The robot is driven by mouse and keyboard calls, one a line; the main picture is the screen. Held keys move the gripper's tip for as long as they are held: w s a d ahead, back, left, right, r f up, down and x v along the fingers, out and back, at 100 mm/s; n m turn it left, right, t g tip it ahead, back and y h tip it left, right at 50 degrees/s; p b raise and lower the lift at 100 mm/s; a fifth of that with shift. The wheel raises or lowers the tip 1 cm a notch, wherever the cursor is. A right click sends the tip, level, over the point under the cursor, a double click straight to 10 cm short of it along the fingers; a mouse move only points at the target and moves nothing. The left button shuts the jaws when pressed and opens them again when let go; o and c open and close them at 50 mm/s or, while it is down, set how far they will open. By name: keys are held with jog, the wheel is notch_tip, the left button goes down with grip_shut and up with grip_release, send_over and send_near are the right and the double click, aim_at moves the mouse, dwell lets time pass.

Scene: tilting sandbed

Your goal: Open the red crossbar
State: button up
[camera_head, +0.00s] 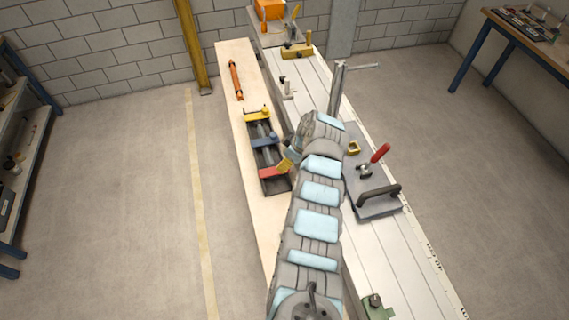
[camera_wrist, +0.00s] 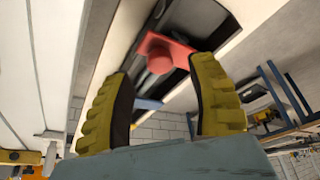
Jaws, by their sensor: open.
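The red crossbar (camera_head: 274,172) lies across the near end of a dark rail fixture (camera_head: 269,187) on the pale wooden board. In the wrist view the red crossbar (camera_wrist: 168,50) shows a round red knob and sits beyond the fingertips, between them in the picture. My gripper (camera_head: 287,163) is beside the fixture, just right of the crossbar in the head view. In the wrist view my gripper (camera_wrist: 166,95) has its two yellow fingers spread wide with nothing between them. I cannot tell whether a finger touches the crossbar.
A blue crossbar (camera_head: 265,141) and a yellow crossbar (camera_head: 257,113) lie farther along the fixture. An orange bar (camera_head: 236,81) lies on the board. Right of my arm, a grey plate (camera_head: 376,206) carries a red-handled clamp (camera_head: 380,153) and a black handle (camera_head: 378,195).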

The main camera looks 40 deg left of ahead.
aim_at(274, 169)
jog(key=shift+b+x, duration=0.3)
jog(key=shift+x, duration=1.2)
grip_shut()
